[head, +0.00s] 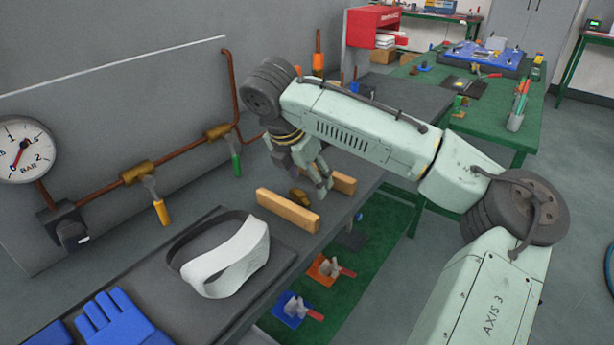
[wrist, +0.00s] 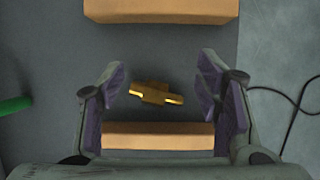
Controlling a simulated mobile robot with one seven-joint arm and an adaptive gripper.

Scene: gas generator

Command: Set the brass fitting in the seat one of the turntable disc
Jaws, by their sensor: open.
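The brass fitting (wrist: 155,93) lies on the grey bench top between two wooden blocks. In the wrist view it sits between my open fingers, apart from both.
Wooden blocks (head: 288,211) and (head: 342,182) flank the fitting. A white visor-like band (head: 225,262) and blue gloves (head: 118,322) lie on the near bench. A copper pipe with valves (head: 137,173) runs along the wall. A green table (head: 481,123) stands behind.

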